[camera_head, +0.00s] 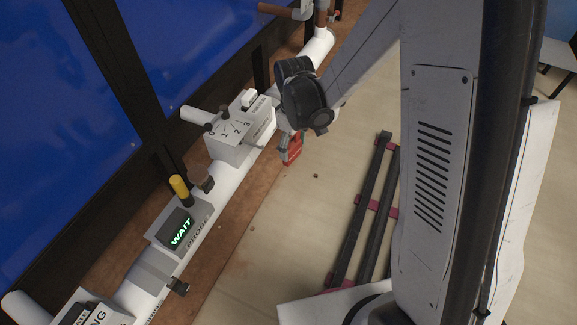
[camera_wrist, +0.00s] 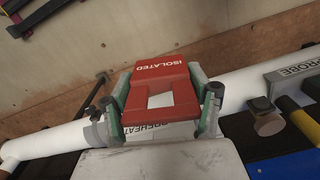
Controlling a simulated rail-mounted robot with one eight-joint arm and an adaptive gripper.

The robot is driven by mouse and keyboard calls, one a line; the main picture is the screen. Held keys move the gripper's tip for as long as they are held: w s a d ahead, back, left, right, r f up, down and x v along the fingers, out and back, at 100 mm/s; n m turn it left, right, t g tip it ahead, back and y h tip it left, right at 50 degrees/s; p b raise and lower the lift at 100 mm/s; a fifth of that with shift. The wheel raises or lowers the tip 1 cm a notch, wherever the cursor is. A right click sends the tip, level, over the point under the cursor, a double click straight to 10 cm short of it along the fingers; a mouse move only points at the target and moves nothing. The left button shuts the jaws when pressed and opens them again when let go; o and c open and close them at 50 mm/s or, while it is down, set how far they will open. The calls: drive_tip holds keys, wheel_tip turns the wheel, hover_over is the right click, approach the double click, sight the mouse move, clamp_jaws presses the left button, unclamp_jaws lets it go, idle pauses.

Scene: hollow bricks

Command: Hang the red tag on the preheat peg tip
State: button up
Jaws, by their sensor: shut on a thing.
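The red tag (camera_wrist: 165,74), marked ISOLATED and with a square opening, is held between the two green-padded fingers of my gripper (camera_wrist: 163,92) in the wrist view. The tag (camera_head: 293,150) also hangs below my gripper (camera_head: 288,136) in the head view, beside the white box numbered 0 to 3 (camera_head: 228,146). A PREHEAT label (camera_wrist: 150,133) shows partly behind the tag in the wrist view. A thin dark rod (camera_wrist: 96,93) stands left of the tag, apart from it; I cannot tell if it is the preheat peg. The peg tip is not clearly visible.
The white pipe (camera_head: 214,190) runs along the brown board. A PROBE box with a WAIT display (camera_head: 180,233) and a yellow-topped knob (camera_head: 179,187) stands nearer. Dark rails with red crosspieces (camera_head: 366,205) lie at right. Pale floor between is mostly clear.

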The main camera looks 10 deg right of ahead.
sight(286, 164)
drive_tip(key=f, duration=0.1)
drive_tip(key=s+a+f+n+b, duration=0.1)
drive_tip(key=a+f+n, duration=0.1)
drive_tip(key=shift+s+a+f, duration=0.1)
drive_tip(key=shift+s+f, duration=0.2)
drive_tip(key=shift+f, duration=0.05)
drive_tip(key=w+a+f, duration=0.2)
drive_tip(key=w+a, duration=0.4)
drive_tip(key=a, duration=0.3)
drive_tip(key=shift+w, duration=0.3)
idle(1.0)
drive_tip(key=shift+f, duration=0.1)
idle(0.5)
drive_tip(key=o, duration=1.4)
